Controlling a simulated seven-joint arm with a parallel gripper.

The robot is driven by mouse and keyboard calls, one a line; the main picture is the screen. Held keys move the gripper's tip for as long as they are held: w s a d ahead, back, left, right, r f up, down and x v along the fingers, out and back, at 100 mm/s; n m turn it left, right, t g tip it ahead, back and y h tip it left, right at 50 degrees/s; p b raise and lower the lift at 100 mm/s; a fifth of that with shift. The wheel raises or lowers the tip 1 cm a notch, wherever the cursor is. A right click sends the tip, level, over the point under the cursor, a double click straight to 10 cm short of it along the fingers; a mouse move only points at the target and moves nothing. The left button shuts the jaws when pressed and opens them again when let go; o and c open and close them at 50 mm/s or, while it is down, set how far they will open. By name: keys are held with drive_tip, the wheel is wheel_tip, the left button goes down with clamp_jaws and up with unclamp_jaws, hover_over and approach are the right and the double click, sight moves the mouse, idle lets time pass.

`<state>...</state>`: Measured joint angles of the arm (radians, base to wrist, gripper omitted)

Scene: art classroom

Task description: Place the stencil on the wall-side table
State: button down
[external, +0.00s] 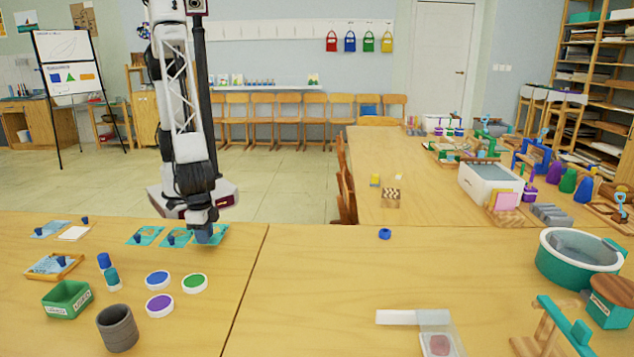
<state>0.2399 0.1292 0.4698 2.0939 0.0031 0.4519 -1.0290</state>
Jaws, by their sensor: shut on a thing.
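Three flat teal stencils with dark blue knobs lie near the far edge of the left front table (60,225): a left stencil (150,232), a middle stencil (184,235) and a right stencil (219,231). My gripper (204,231) points straight down at the right stencil and is shut on it, apparently at its knob. My fingers hide the knob and part of the sheet. The stencil looks flat on or very close to the tabletop; I cannot tell if it is lifted. Which table is the wall-side one is not clear from this view.
A blue bottle (105,262), paint lids (194,283), a green box (67,298) and a grey cup (117,328) stand nearer the camera. A long table (400,150) behind carries a white basin (489,182). The front table's middle (300,290) is clear.

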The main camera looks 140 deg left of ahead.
drive_tip(key=shift+f, duration=1.05)
drive_tip(key=c, duration=1)
unclamp_jaws()
drive_tip(key=shift+f, duration=0.1)
drive_tip(key=shift+r, duration=6.1)
